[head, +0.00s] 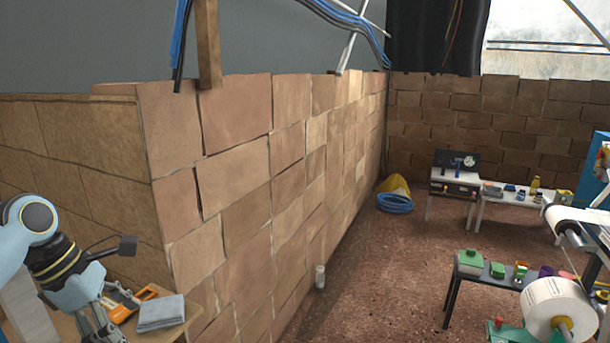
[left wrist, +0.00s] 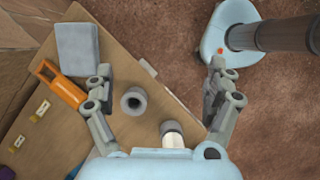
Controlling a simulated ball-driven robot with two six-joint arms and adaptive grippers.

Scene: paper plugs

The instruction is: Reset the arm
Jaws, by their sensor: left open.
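My left gripper (head: 108,328) hangs over the wooden table (head: 188,318) at the lower left of the head view. In the left wrist view its two fingers (left wrist: 160,85) are spread wide, with nothing held between them. A grey hollow cylinder (left wrist: 133,100) and a pale cylinder with a grey top (left wrist: 173,134) show below, between the fingers. The pale one is partly hidden by the gripper body. My right gripper is in neither view.
A folded grey cloth (left wrist: 78,48) and an orange tool (left wrist: 62,87) lie on the table near the left finger. A brick wall (head: 235,165) rises close beside the table. A small pale cylinder (head: 320,277) stands on the floor. Open brown floor (head: 385,275) lies right of the wall.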

